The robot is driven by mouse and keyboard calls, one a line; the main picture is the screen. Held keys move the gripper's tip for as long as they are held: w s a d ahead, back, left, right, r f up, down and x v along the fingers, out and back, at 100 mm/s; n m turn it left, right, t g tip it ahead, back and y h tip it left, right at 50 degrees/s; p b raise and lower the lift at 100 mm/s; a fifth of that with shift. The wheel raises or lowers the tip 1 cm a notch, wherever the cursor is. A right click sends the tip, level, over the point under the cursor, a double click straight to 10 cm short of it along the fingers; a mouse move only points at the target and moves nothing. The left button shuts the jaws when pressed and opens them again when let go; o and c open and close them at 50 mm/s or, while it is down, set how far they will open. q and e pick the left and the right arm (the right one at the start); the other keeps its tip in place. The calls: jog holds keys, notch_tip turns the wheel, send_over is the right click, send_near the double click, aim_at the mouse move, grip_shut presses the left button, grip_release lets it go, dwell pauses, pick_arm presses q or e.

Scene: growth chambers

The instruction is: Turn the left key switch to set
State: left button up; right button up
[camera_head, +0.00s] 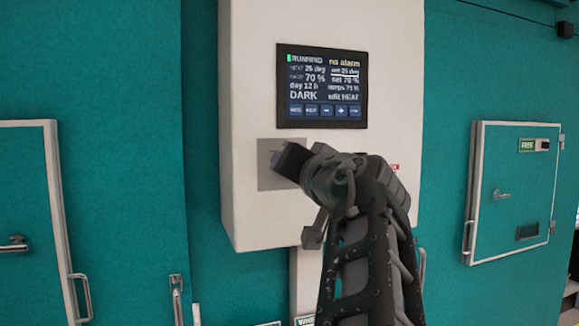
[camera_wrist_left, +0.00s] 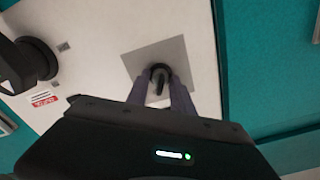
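The key switch (camera_wrist_left: 160,72) shows in the left wrist view as a dark round collar with a narrow dark key on a square grey plate (camera_wrist_left: 190,50). The plate (camera_head: 270,179) also shows in the head view on the white control box, below the screen; there my gripper hides the switch. My left gripper (camera_head: 288,162) is at the plate. In the left wrist view its two fingers (camera_wrist_left: 160,92) stand apart, one on each side of the key, with a narrow gap visible. Any contact is unclear. The switch's position markings are unreadable. My right gripper is not in view.
The screen (camera_head: 322,86) reads RUNNING, no alarm, DARK, edit HEAT. A large black knob-like part (camera_wrist_left: 28,62) and a red-and-white label (camera_wrist_left: 43,100) are on the same panel. A teal chamber door (camera_head: 512,190) is at right; another door (camera_head: 30,220) is at left.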

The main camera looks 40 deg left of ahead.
pick_arm(q)
jog(key=shift+s+d+f, duration=0.1)
jog(key=shift+s+d, duration=0.2)
jog(key=shift+d, duration=0.15)
jog(key=b+v, duration=0.2)
jog(key=v, duration=0.4)
jog(key=shift+s+d, duration=0.25)
jog(key=shift+d, duration=0.05)
